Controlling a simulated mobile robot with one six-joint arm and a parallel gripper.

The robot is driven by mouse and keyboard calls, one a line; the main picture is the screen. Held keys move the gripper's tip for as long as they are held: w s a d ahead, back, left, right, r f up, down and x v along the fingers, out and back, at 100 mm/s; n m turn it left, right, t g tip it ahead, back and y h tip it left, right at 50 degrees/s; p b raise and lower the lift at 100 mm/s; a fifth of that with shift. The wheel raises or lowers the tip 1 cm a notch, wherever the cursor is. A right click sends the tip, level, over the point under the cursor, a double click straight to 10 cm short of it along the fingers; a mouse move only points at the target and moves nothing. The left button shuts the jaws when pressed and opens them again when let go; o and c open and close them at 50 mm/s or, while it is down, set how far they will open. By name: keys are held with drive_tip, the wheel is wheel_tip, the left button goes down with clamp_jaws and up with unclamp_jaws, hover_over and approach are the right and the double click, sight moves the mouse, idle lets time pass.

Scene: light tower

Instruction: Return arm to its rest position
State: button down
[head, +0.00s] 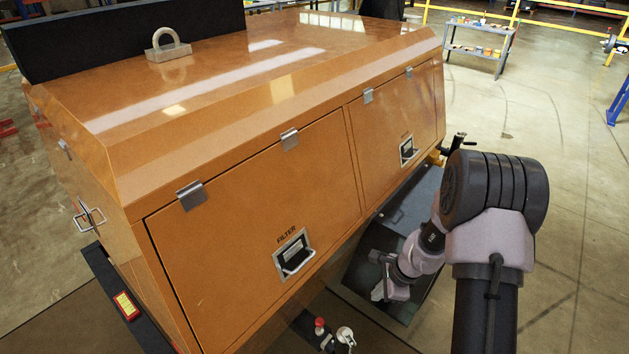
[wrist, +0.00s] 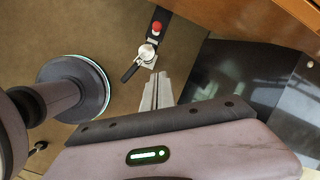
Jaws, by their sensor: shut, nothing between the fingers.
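My arm is bent at the right of the head view. My gripper (head: 378,293) hangs low beside the orange light tower cabinet (head: 250,185), below its doors and apart from it. In the wrist view my gripper's fingers (wrist: 158,82) are together with nothing between them. They point toward a black plate with a red knob (wrist: 156,27) and a round silver fitting with a black handle (wrist: 146,53), with a visible gap between.
The cabinet has a FILTER door with a latch (head: 294,256) and a second latch (head: 408,151). A dark open-looking box (head: 413,215) stands behind my gripper. A red knob (head: 319,323) shows under the cabinet. A shelf cart (head: 480,42) stands far back; the right floor is clear.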

drive_tip(key=s+a+r+n+t, duration=0.1)
drive_tip(key=s+a+r+n, duration=0.15)
drive_tip(key=r, duration=0.65)
drive_tip(key=s+a+r+n, duration=0.2)
drive_tip(key=a+r+n, duration=0.1)
drive_tip(key=r, duration=0.5)
drive_tip(key=s+a+r+n+t, duration=0.1)
drive_tip(key=s+a+r+n, duration=0.15)
drive_tip(key=r, duration=0.65)
drive_tip(key=s+a+r+n, duration=0.1)
drive_tip(key=s+r+n, duration=0.2)
drive_tip(key=s, duration=0.5)
drive_tip(key=s+a+r+n+t, duration=0.1)
drive_tip(key=s+r+n, duration=0.3)
drive_tip(key=s, duration=0.4)
drive_tip(key=shift+s+a+r+t+h, duration=0.15)
drive_tip(key=shift+a+r+t+h, duration=0.2)
drive_tip(key=shift+a+r, duration=0.45)
